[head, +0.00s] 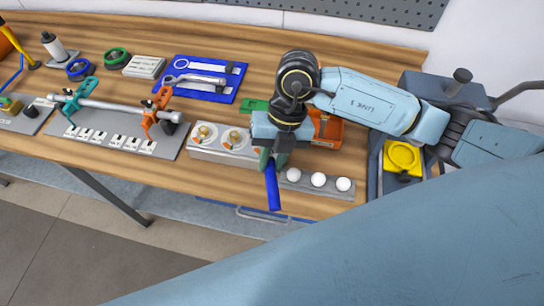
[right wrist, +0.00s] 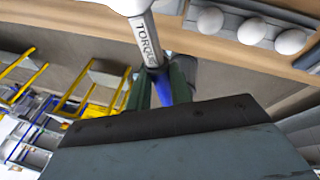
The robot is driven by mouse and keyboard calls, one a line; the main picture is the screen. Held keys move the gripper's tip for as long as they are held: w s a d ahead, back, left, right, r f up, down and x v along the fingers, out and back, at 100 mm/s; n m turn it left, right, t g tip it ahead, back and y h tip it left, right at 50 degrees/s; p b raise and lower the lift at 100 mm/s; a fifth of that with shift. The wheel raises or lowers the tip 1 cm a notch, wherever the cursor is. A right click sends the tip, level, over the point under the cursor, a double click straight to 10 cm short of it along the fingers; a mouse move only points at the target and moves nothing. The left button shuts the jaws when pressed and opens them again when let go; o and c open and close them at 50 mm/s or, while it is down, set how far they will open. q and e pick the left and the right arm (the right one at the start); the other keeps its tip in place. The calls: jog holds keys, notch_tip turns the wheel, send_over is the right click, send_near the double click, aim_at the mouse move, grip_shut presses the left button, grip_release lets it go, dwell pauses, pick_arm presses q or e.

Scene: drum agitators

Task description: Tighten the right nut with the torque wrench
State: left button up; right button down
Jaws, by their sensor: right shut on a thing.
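My right gripper (head: 272,160) is over the front part of the bench and is shut on the torque wrench. The wrench's blue handle (head: 273,190) sticks out below the fingers. In the right wrist view, its grey shaft marked TORQUE (right wrist: 147,40) rises from between the green fingers (right wrist: 163,88). The wrench head is cut off there and hidden by my arm in the head view. A light grey block (head: 217,155) left of the gripper carries two brass-coloured nuts; the right nut (head: 236,136) is just left of my gripper. Contact between wrench and nut cannot be seen.
A strip with white balls (head: 318,180) lies right of the gripper. An orange box (head: 327,130) is behind it. A blue tray with a spanner (head: 207,80) and a grey plate with a clamped rod (head: 120,130) lie left. A yellow part (head: 402,157) sits at right.

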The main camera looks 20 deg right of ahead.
jog(key=shift+f+b, duration=0.4)
jog(key=shift+f, duration=0.15)
dwell(0.6)
jog(key=shift+w+a+r+m+p, duration=0.1)
jog(key=shift+a+r+m+p, duration=0.05)
jog(key=shift+a+m+p, duration=0.35)
jog(key=shift+w+a+m+t+y+p, duration=0.15)
jog(key=shift+w+a+m+t+p, duration=0.3)
jog(key=shift+m, duration=0.45)
jog(key=shift+w+a+m+t+y+p, duration=0.15)
jog(key=shift+a+m+t+p, duration=0.2)
jog(key=shift+a+m+p, duration=0.4)
jog(key=shift+m, duration=0.25)
